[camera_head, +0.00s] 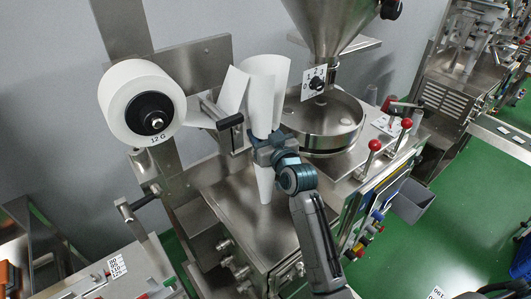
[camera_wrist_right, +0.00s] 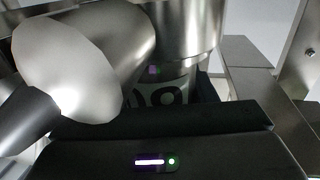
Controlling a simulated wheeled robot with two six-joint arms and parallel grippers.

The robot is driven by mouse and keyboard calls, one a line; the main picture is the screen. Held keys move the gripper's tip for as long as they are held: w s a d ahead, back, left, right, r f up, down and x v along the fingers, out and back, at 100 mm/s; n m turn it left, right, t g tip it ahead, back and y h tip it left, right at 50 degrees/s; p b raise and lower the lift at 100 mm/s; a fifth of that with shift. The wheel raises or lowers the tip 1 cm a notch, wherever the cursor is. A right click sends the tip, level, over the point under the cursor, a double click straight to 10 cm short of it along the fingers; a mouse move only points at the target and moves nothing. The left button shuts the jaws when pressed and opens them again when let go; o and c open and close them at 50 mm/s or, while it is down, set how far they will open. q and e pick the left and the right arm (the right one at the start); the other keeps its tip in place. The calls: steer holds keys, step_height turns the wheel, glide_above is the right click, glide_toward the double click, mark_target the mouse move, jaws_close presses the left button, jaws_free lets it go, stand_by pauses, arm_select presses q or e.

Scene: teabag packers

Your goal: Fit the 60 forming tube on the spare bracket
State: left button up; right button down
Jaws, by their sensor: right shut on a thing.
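My right gripper (camera_head: 270,150) is shut around a forming tube. In the head view the tube has a pale flared collar (camera_head: 266,78) above the gripper and a narrow pale lower end (camera_head: 264,187) below it. In the right wrist view a steel tube (camera_wrist_right: 178,80) with large dark digits stands just beyond my gripper body; the digits look like an upside-down 60, partly hidden. The fingers cover the middle of the tube. I cannot tell which part is the spare bracket, or whether the tube touches one. My left gripper is not in view.
A film roll (camera_head: 112,98) marked 12 G is at the left of the tube. A steel hopper (camera_head: 322,22) and round bowl (camera_head: 325,122) stand to the right. Red-knobbed levers (camera_head: 375,146) rise farther right. A number card (camera_head: 115,264) is at lower left.

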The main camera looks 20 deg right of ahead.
steer(key=shift+r, duration=0.15)
step_height(320, 180, up, 28)
steer(key=b, duration=0.8)
steer(key=shift+f, duration=0.2)
